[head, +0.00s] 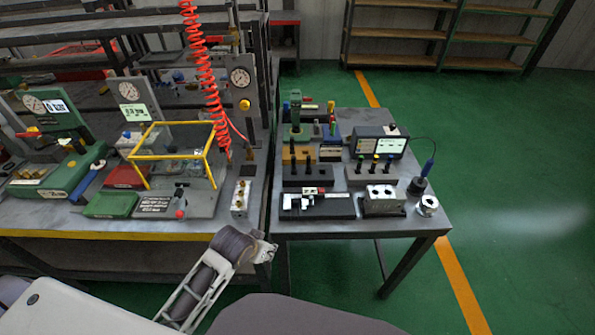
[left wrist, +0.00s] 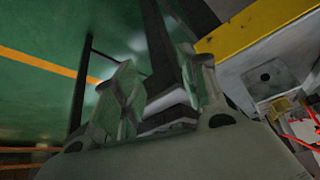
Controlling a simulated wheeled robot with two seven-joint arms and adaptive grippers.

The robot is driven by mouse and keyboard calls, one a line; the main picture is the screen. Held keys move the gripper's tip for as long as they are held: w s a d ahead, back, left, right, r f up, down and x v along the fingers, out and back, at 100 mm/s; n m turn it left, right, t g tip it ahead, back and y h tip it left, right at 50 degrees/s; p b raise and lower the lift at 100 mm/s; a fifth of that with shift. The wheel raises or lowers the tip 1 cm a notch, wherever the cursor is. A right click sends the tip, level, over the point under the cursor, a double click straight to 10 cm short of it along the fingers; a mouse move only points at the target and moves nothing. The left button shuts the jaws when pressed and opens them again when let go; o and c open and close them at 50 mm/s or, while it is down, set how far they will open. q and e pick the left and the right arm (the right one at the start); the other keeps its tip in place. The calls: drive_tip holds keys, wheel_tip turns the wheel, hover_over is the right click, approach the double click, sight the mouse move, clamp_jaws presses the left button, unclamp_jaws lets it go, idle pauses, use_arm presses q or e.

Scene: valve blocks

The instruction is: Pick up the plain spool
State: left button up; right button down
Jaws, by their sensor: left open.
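On the right-hand table, a dark rack (head: 307,178) holds upright black pegs (head: 309,155). Beside it, a second rack (head: 371,179) holds pegs with coloured tops, one yellow (head: 375,160). I cannot tell which peg, if any, is the plain spool. A silver block (head: 383,203) with round holes sits in front of the second rack. My left gripper (head: 264,249) is in front of the gap between the tables, apart from the racks. In the left wrist view its fingers (left wrist: 165,92) are spread, with nothing visibly held. My right gripper is not seen.
A short silver cylinder (head: 427,207) and a black base with a blue-handled tool (head: 426,172) are at the table's right. A black fixture (head: 330,207) lies at the front. A red coiled hose (head: 200,70) hangs over the left bench, which carries a yellow frame (head: 178,158).

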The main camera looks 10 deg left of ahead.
use_arm(q)
drive_tip(key=w+r+t, duration=0.1)
drive_tip(key=w+r, duration=0.2)
drive_tip(key=w, duration=0.2)
drive_tip(key=w+d+r+m+t+h, duration=0.1)
drive_tip(key=w+r+t, duration=0.1)
drive_tip(key=w+r, duration=0.2)
drive_tip(key=w+r+t+h, duration=0.1)
drive_tip(key=w+r+t, duration=0.1)
drive_tip(key=w, duration=0.3)
drive_tip(key=shift+w+d+r, duration=0.3)
drive_tip(key=shift+w+r, duration=0.1)
drive_tip(key=shift+r, duration=0.25)
drive_tip(key=w+a+r+t+h, duration=0.1)
drive_tip(key=w+a+r, duration=0.3)
drive_tip(key=w+r, duration=0.1)
drive_tip(key=shift+w+t+h, duration=0.3)
drive_tip(key=shift+w, duration=0.35)
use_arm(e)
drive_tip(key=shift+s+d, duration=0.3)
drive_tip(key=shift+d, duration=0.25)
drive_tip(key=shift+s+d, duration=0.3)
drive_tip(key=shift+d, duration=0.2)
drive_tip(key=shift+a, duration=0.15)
